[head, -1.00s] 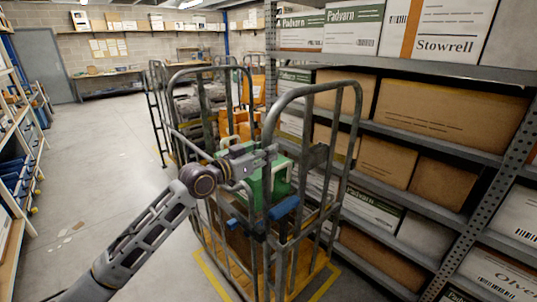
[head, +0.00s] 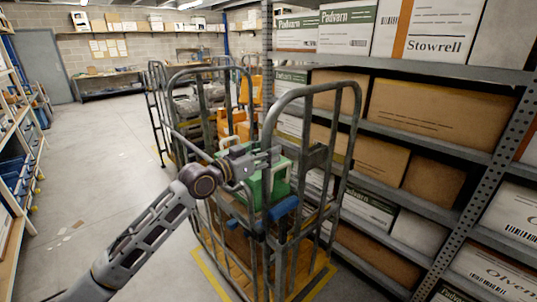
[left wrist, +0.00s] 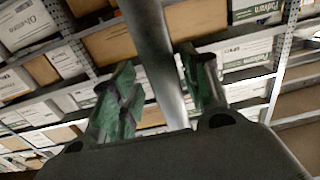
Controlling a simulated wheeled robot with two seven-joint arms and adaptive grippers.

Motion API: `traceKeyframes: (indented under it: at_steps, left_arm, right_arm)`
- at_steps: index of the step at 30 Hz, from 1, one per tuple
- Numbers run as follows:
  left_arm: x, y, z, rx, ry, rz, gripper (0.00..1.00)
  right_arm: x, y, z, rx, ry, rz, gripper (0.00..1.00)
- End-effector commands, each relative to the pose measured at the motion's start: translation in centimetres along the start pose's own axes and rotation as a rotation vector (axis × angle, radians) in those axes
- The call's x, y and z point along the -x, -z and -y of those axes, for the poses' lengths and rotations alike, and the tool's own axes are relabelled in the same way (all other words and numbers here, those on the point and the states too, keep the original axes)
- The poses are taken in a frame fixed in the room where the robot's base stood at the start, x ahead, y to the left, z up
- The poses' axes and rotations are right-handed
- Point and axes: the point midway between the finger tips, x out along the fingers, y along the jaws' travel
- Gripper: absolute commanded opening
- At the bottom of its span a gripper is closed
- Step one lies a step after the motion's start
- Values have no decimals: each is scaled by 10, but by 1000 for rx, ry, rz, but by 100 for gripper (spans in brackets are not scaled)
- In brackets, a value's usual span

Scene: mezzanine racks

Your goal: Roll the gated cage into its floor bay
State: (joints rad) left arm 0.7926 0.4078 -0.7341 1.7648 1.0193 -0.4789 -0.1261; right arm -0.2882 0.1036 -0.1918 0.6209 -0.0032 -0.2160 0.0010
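The grey gated cage (head: 357,110) stands upright in front of me in the head view. It has tubular sides, a wooden deck, a green case (head: 280,178) inside and a blue piece (head: 284,207) on its near side. Its floor bay, outlined in yellow (head: 212,280), shows around its foot; the cage hides much of the outline. My left gripper (head: 264,160) is at the cage's near left upright. In the left wrist view a grey tube (left wrist: 158,65) runs between its two fingers, with narrow gaps visible beside it. My right gripper is out of view.
Tall shelving (head: 480,185) with cartons stands close along the cage's right. Another cage (head: 205,70) with orange items stands just behind.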

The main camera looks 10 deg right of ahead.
Motion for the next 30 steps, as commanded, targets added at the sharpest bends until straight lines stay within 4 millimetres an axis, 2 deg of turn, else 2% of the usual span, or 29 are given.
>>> traceKeyframes:
  at_steps: [10,13,17,23,30]
  left_arm:
    - [-1,-2,-4,2,-6,3,48]
    - [-1,-2,-4,2,-7,3,48]
    - [1,-3,-5,2,-8,4,48]
    - [11,-3,-4,4,-8,4,48]
    - [33,-3,-3,2,-6,4,48]
  right_arm:
    - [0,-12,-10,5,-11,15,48]
    - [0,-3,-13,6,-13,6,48]
    - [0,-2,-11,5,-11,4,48]
    - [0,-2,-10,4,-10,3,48]
    - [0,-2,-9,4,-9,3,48]
